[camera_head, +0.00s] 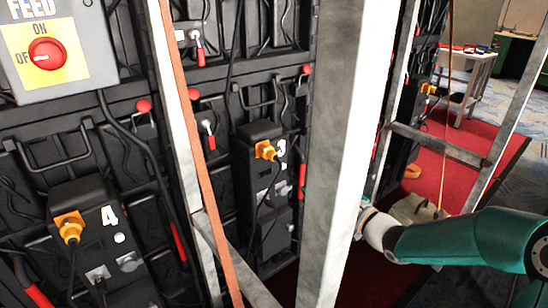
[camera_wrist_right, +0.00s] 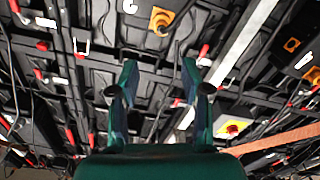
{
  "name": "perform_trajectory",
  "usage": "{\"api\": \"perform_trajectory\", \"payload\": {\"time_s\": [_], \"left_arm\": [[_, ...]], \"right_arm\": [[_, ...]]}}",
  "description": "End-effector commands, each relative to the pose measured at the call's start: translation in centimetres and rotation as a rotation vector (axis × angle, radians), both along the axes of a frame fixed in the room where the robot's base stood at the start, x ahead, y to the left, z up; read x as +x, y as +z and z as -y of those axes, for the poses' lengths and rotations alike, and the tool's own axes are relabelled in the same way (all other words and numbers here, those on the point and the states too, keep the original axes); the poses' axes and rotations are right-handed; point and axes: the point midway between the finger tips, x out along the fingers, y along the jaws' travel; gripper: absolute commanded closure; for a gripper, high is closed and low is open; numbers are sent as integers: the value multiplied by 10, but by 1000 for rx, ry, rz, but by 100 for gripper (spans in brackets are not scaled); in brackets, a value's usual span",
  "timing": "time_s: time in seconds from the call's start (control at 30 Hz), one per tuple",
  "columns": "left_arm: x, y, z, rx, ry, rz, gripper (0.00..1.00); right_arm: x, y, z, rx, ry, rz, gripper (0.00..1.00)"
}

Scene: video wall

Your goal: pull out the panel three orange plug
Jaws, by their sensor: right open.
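The number 3 panel unit (camera_head: 262,185) is a tall black box in the middle of the head view. Its orange plug (camera_head: 265,150) sits at its upper front beside the white 3, with a dark cable hanging down. My right arm comes in from the right in the head view; its gripper is hidden there behind the grey post. In the right wrist view my right gripper (camera_wrist_right: 158,82) is open, with nothing between its fingers. An orange plug (camera_wrist_right: 160,20) shows beyond the fingertips, near the top; I cannot tell which panel it belongs to. My left gripper is not in view.
A grey post (camera_head: 345,130) stands between the panel and my right arm. A thinner post with an orange-brown edge (camera_head: 200,150) stands left of the panel. The number 4 unit (camera_head: 115,255) has another orange plug (camera_head: 70,228). A FEED switch (camera_head: 48,53) is at upper left.

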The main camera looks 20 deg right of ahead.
Motion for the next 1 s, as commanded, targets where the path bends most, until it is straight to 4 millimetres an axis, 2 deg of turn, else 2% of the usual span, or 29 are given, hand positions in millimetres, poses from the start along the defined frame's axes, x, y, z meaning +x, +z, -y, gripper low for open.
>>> {"api": "perform_trajectory", "payload": {"time_s": [0.23, 0.37, 1.0], "left_arm": [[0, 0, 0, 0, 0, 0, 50], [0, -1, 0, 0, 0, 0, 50], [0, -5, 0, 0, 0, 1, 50]], "right_arm": [[7, -1, -6, -1, 8, -1, 50], [20, -1, -11, 1, 9, 0, 50], [138, -1, -55, 0, 9, -1, 50]]}}
